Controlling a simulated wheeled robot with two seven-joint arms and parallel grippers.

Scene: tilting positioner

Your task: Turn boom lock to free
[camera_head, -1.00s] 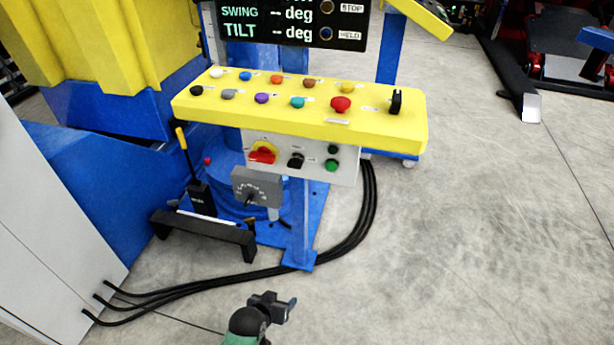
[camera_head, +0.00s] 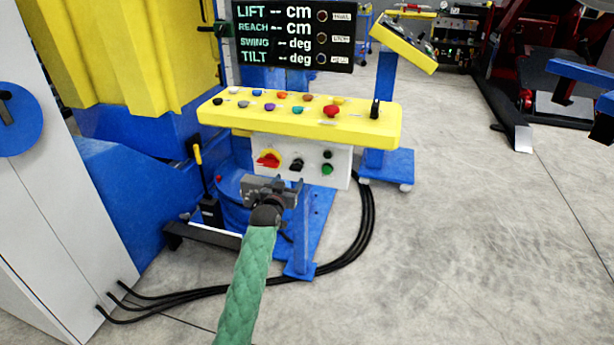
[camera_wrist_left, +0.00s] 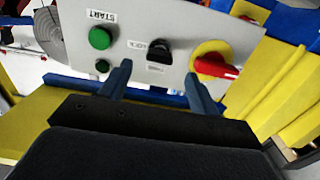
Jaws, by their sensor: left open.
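A grey control panel (camera_head: 340,160) hangs under the yellow console. It carries a black selector knob (camera_head: 297,164), which also shows in the left wrist view (camera_wrist_left: 158,50) with a small label that I cannot read clearly. I cannot tell for sure that this knob is the boom lock. My left gripper (camera_head: 270,183) is in front of and below the panel. In the left wrist view its two fingers (camera_wrist_left: 158,75) are apart and empty, with the knob beyond the gap between them. I see no contact. My right gripper is not in view.
Beside the knob are a red rotary switch on yellow (camera_head: 268,160) and a green start button (camera_head: 327,169). The yellow console (camera_head: 225,115) above holds several coloured buttons and a black switch (camera_head: 375,108). Black cables (camera_head: 368,215) run down to the floor. Open floor (camera_head: 470,240) lies right.

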